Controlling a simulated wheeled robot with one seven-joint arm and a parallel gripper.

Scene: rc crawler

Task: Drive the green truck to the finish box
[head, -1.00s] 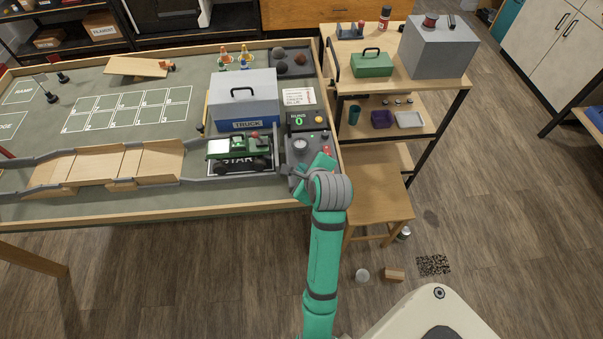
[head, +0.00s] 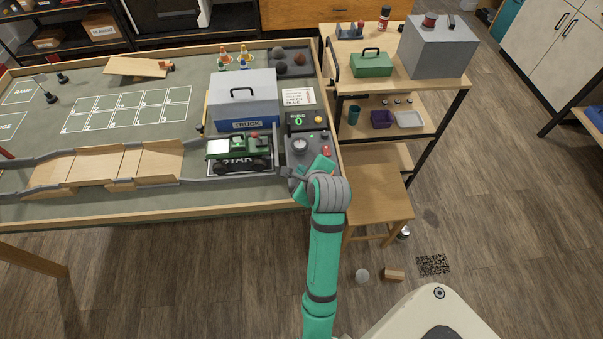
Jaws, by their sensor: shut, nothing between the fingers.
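The green truck (head: 235,152) stands upright on the marked START box at the right end of the table track. A grey control panel (head: 301,157) is just right of it, with a round knob (head: 299,144), a red button (head: 326,151) and a display reading "RUNS 0". My gripper (head: 289,173) is shut and empty, over the lower part of the panel, right of the truck and apart from it. My wrist hides part of the panel, so I cannot tell whether the fingertips touch it. I cannot make out a finish box in this view.
A grey box labelled TRUCK (head: 243,100) stands behind the truck. A wooden bridge with ramps (head: 108,166) lies left along the track between grey rails. A rack with a green toolbox (head: 372,64) and a wooden stool (head: 377,190) stand right of the table.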

